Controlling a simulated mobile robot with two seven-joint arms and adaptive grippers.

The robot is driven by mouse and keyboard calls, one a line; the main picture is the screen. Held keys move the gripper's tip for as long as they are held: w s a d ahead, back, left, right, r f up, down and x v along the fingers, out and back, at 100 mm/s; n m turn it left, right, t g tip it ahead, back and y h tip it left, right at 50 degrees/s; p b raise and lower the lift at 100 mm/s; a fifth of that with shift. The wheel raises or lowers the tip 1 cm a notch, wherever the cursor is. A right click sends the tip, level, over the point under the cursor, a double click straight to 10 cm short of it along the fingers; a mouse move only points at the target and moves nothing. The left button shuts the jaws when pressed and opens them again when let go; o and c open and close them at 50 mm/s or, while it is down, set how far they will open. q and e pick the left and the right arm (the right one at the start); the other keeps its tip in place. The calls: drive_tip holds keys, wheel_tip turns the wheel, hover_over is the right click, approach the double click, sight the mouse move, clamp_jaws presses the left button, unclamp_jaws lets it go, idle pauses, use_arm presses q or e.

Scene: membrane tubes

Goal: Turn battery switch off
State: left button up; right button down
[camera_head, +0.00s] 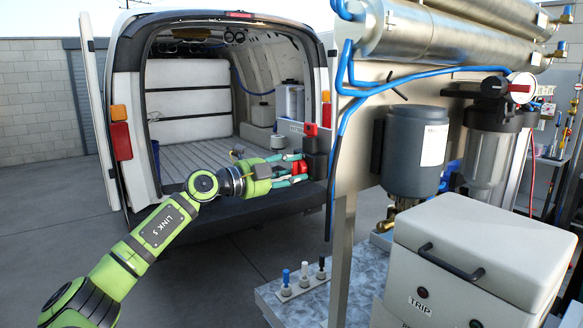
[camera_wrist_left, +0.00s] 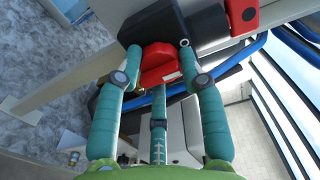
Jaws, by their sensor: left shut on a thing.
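The battery switch is a red knob (camera_head: 299,168) on a black housing (camera_head: 317,160), fixed to the edge of the metal panel. My left gripper (camera_head: 301,167) reaches it from the left and is shut on the red knob. In the left wrist view the red knob (camera_wrist_left: 158,64) sits between the teal fingers of my left gripper (camera_wrist_left: 160,52), with the black housing (camera_wrist_left: 170,22) just beyond. A second red part (camera_head: 310,130) stands on top of the housing; it also shows in the left wrist view (camera_wrist_left: 241,15). The fingers partly hide the knob. My right gripper is not in view.
An open van (camera_head: 230,208) stands behind my left arm. The metal panel (camera_head: 350,190) carries blue hoses, a grey canister (camera_head: 414,150) and a clear filter (camera_head: 490,150). A white box (camera_head: 480,245) marked TRIP and several small levers (camera_head: 304,277) are below.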

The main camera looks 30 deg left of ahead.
use_arm(q)
drive_tip(key=shift+a+r, duration=0.25)
drive_tip(key=shift+r, duration=0.15)
drive_tip(key=o, duration=0.9)
drive_tip(key=shift+o, duration=1.2)
drive_tip(key=shift+w, duration=0.1)
drive_tip(key=shift+a+f, duration=0.1)
drive_tip(key=shift+f, duration=0.2)
drive_tip(key=v, duration=1.2)
